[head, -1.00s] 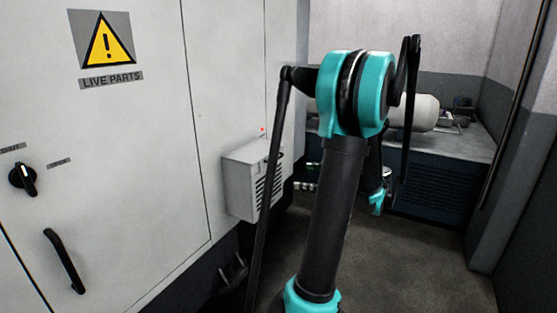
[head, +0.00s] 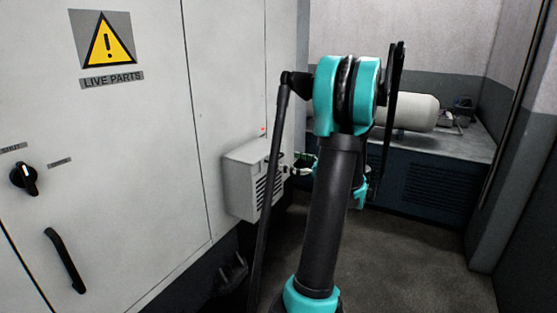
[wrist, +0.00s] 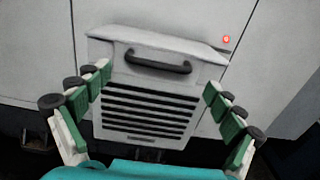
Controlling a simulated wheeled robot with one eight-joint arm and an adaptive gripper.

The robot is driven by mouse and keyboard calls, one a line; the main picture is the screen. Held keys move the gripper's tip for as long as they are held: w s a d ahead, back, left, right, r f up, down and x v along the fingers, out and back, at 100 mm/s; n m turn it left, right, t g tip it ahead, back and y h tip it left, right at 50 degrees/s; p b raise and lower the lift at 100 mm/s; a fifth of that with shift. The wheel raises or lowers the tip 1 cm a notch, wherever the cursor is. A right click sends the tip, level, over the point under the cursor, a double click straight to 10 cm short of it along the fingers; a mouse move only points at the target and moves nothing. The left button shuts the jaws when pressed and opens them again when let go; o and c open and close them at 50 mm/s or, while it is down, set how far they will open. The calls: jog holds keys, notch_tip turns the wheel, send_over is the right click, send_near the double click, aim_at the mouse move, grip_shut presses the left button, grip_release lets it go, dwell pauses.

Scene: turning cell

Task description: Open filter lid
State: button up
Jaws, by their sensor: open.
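The filter lid (wrist: 150,112) is the light grey louvred front of a box on the cabinet wall. It has dark horizontal slots and a black bar handle (wrist: 158,63) near its top. In the head view the same filter box (head: 244,180) juts from the cabinet side, and its lid looks closed. My gripper (wrist: 158,80) is open, its green-padded fingers spread to the left and right of the lid in the wrist view. Nothing is between the fingers but the view of the handle and slots. In the head view my gripper's fingers (head: 300,170) show beside the box, partly hidden by my arm.
The cabinet wall (head: 150,170) carries a black door handle (head: 64,260), a rotary switch (head: 23,179) and a warning sign (head: 102,40). A red light (wrist: 226,39) glows beside the box. A white tank (head: 410,112) lies on a dark bench behind. The floor (head: 400,250) at right is clear.

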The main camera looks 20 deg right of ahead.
aim_at(279, 157)
jog(key=shift+x, duration=2.6)
jog(key=shift+c, duration=0.6)
jog(key=c, duration=1.3)
jog(key=shift+r, duration=0.15)
